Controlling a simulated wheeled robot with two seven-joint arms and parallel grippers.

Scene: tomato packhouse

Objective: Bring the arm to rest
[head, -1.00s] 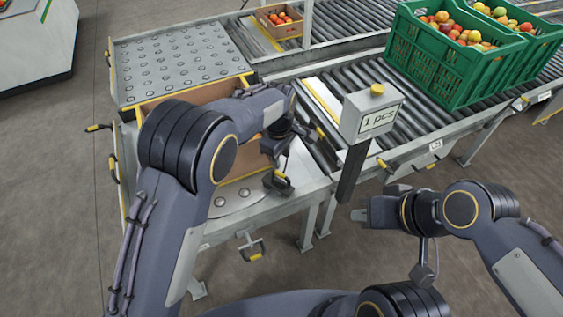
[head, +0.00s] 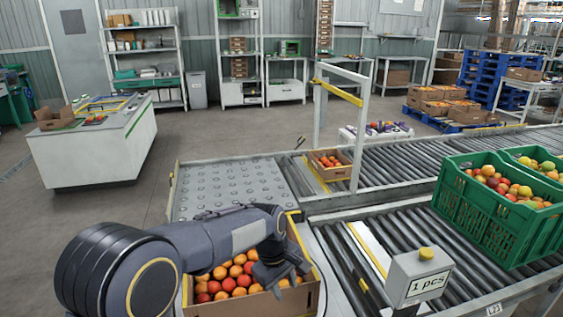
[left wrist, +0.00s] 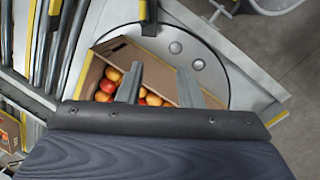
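My left gripper (head: 280,276) hangs over the front right part of a cardboard box (head: 292,301) filled with red and orange tomatoes (head: 230,280). In the left wrist view the two fingers of this gripper (left wrist: 158,82) stand apart with nothing between them. The box (left wrist: 165,77) and some tomatoes (left wrist: 112,75) lie beyond the fingertips in that view. My left forearm hides the back part of the box in the head view. My right arm and gripper are in neither view now.
The ball table (head: 230,188) behind the box is empty. Green crates of tomatoes (head: 470,220) stand on the roller conveyor. A small box (head: 335,172) sits under a metal frame farther back.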

